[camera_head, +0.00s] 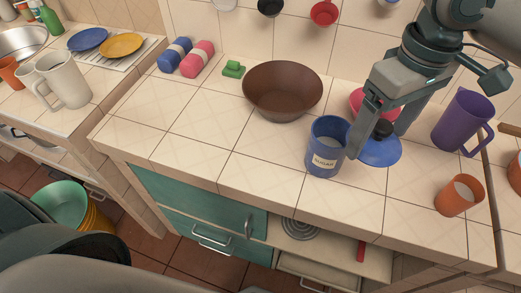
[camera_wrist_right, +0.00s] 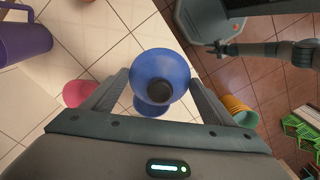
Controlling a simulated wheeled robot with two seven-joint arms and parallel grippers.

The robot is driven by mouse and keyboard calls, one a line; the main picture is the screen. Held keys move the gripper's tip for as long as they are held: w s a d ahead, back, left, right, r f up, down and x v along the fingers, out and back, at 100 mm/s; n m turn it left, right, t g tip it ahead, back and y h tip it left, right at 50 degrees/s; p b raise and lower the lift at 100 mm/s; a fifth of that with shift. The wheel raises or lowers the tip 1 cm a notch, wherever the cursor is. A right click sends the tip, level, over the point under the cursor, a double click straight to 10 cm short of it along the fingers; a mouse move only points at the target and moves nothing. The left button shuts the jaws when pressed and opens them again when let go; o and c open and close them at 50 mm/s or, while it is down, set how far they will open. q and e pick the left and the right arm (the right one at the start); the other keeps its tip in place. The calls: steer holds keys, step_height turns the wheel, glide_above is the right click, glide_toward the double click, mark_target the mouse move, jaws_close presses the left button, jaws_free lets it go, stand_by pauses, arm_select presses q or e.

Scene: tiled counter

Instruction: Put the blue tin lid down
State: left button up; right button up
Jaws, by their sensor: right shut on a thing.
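The blue tin lid (camera_head: 380,154) has a dark knob and is between the fingers of my right gripper (camera_head: 381,138), which is shut on it. In the right wrist view the lid (camera_wrist_right: 160,65) faces the camera, with its knob between the fingertips (camera_wrist_right: 160,84). The lid appears held above the counter, to the right of the blue sugar tin (camera_head: 326,150). The tin stands upright, its open top showing pale contents. In the wrist view the tin (camera_wrist_right: 152,108) shows partly behind the lid.
A brown bowl (camera_head: 282,92) stands behind the tin. A pink bowl (camera_head: 362,101) is behind my right gripper, partly hidden. A purple pitcher (camera_head: 462,122) and an orange cup (camera_head: 459,195) stand at the right. The counter's front left (camera_head: 190,150) is clear.

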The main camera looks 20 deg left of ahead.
steer(key=w+d+f+m, duration=0.2)
steer(key=d+f+m, duration=0.2)
steer(key=d, duration=0.2)
steer(key=w+d+f+m, duration=0.3)
steer(key=d+f+m, duration=0.2)
steer(key=d, duration=0.2)
steer(key=shift+w, duration=0.3)
steer(key=shift+d+r, duration=0.1)
